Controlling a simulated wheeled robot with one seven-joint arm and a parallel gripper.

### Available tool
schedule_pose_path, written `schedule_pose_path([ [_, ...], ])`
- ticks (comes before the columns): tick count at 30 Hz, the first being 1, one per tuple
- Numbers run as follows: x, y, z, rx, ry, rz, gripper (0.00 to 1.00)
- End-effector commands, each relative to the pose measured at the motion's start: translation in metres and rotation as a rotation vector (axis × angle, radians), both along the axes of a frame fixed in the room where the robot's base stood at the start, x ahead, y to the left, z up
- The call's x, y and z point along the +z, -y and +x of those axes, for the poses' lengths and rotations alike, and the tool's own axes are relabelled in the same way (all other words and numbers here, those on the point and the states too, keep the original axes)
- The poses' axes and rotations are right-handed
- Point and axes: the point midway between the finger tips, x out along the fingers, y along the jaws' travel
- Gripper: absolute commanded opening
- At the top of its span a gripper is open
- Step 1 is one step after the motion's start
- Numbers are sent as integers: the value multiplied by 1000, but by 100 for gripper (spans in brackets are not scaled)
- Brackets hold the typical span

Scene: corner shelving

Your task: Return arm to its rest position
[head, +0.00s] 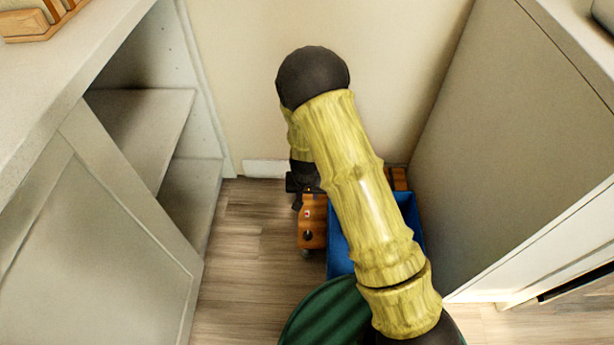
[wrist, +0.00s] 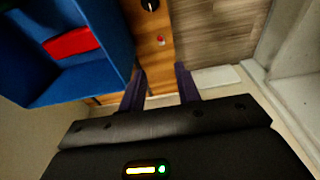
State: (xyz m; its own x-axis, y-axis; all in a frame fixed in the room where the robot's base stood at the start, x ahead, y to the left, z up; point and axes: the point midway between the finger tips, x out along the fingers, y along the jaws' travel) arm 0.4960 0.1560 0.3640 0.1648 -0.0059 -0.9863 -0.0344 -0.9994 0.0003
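My arm (head: 350,180), with yellow bamboo-patterned links and dark joints, reaches out over the floor and bends down near the back wall. My gripper (wrist: 160,84) shows in the wrist view with its two dark fingers apart and nothing seen between them. In the head view its fingertips cannot be made out behind the arm. Beyond the fingers is an orange wooden piece (wrist: 148,45) beside a blue bin (wrist: 110,35). A red item (wrist: 70,43) lies inside the bin.
The blue bin (head: 338,250) and wooden piece (head: 312,222) stand low, partly behind my arm. An open-shelved cabinet (head: 150,125) is at left, a tall grey cabinet panel (head: 510,130) at right. Bare wood floor (head: 245,250) lies left of the bin. A wooden rack (head: 40,22) sits on the left counter.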

Motion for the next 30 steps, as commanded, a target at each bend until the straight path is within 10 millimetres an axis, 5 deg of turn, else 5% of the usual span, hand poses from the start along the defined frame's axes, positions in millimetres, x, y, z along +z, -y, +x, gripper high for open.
schedule_pose_path([
  [7, 2, 0, 0, 0, 0, 1, 33],
  [11, 20, 6, 0, -1, 1, 10, 33],
  [20, 129, 47, -18, -1, 13, 58, 33],
  [30, 243, 105, -72, 18, 40, 62, 33],
])
